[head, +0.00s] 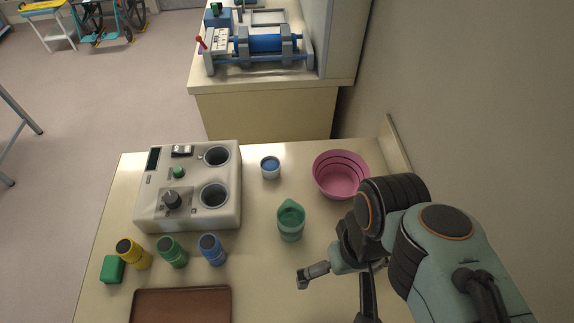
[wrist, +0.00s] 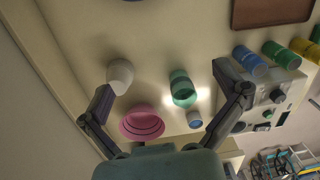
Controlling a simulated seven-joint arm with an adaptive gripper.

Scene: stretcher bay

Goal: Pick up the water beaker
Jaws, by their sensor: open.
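A teal-green beaker (head: 291,219) with a pouring lip stands upright on the table, right of centre; I take it as the water beaker. Its contents are not clear. It also shows in the wrist view (wrist: 182,88), between the two fingers and beyond them. My gripper (head: 335,296) is open and empty, to the right of and nearer than the beaker in the head view, not touching it. Both fingers show spread wide in the wrist view (wrist: 165,78).
A pink bowl (head: 341,174) and a small blue-and-white cup (head: 270,168) stand behind the beaker. A white rounded vessel (wrist: 120,76) appears by the left finger in the wrist view. A grey device (head: 187,187), several coloured jars and a brown tray (head: 180,305) lie left. A wall rises right.

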